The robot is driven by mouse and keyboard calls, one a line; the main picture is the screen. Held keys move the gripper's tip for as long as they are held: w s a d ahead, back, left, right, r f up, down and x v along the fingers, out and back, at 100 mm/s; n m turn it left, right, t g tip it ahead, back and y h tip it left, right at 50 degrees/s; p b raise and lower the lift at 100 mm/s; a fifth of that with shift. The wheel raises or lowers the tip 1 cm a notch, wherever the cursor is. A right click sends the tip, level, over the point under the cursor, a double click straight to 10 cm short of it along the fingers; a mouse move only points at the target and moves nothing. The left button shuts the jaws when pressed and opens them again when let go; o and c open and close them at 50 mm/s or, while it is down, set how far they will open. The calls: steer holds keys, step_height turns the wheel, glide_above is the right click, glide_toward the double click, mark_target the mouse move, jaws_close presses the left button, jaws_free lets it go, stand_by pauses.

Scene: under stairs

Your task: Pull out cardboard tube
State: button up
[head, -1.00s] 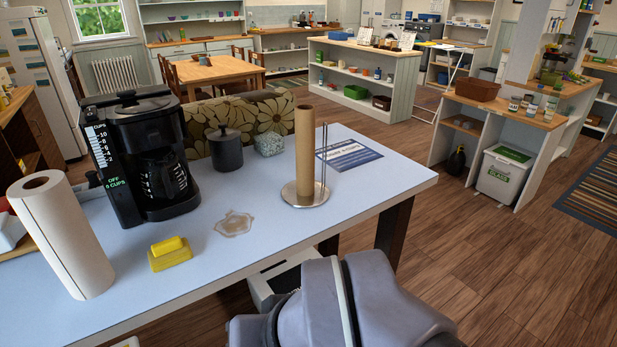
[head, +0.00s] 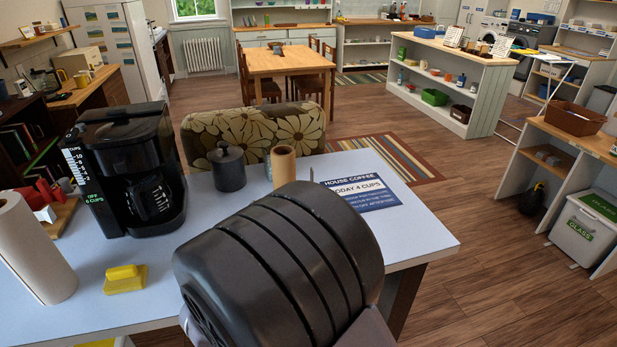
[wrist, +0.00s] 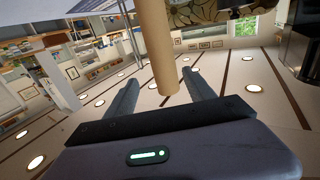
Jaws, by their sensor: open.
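The brown cardboard tube (head: 283,165) stands on the table; in the head view only its top end shows above my arm. The tip of the holder's thin rod (head: 311,175) shows beside it, and the base is hidden. In the wrist view, which is upside down, the tube (wrist: 157,40) comes in from the top edge. Its free end lies between the two fingers of my gripper (wrist: 160,77), with a gap on each side. The gripper is open and holds nothing. My arm hides the gripper in the head view.
A black coffee maker (head: 128,168), dark lidded canister (head: 227,167), yellow butter dish (head: 125,279) and white paper roll (head: 32,248) stand on the white table (head: 428,243). A blue-and-white coffee sign (head: 362,194) lies right of the tube. The patterned sofa (head: 250,135) is behind.

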mark_target(288, 172)
steer(key=x, duration=0.5)
steer(key=b+x, duration=0.1)
steer(key=x, duration=0.5)
steer(key=b+x, duration=0.1)
steer(key=x, duration=0.4)
steer(key=shift+w+a, duration=0.25)
steer(key=shift+w, duration=0.15)
jaws_close()
